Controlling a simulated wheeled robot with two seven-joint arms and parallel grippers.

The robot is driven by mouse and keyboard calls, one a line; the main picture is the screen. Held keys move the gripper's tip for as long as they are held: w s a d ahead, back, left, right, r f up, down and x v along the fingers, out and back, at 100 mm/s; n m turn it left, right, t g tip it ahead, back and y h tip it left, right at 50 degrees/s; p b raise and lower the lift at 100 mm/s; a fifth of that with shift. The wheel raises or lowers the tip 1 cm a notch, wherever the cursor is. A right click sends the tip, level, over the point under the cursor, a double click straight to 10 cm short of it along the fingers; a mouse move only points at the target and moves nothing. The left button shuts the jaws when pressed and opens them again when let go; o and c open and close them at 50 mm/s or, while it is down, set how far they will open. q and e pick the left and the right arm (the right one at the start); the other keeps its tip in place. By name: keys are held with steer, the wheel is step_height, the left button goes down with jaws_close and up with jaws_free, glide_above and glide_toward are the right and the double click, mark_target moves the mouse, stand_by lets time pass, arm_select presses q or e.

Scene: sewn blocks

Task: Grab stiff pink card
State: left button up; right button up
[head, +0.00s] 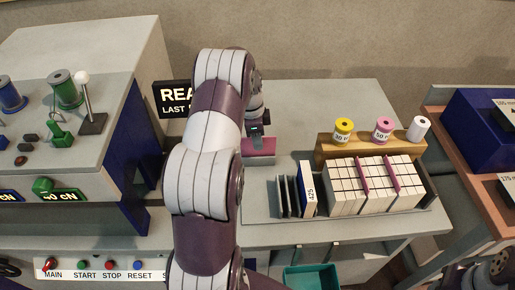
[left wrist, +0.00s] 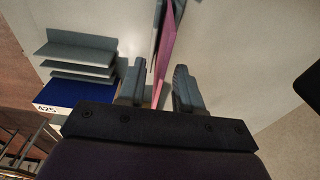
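A pink card (head: 260,146) shows beyond my left arm in the head view, at the left part of the grey worktop. My left gripper (head: 257,131) is just above it, pointing down. In the left wrist view the pink card (left wrist: 166,45) runs as a narrow strip into the space between the fingers of my left gripper (left wrist: 158,88). The fingers are apart, with a gap visible on the card's right side. Part of the card is hidden by the gripper. My right gripper is not in view.
White sewn blocks (head: 345,196) with magenta dividers stand in a tray at right. Dark plates and a white card marked 425 (head: 308,187) stand left of them. A wooden rack (head: 325,150) holds thread spools behind. A control console (head: 90,165) is at left.

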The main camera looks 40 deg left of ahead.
arm_select(q)
steer(key=shift+f, duration=0.25)
steer(key=shift+w+d, duration=0.1)
steer(key=shift+w, duration=0.05)
steer(key=shift+c, duration=0.3)
steer(key=c, duration=0.5)
jaws_close()
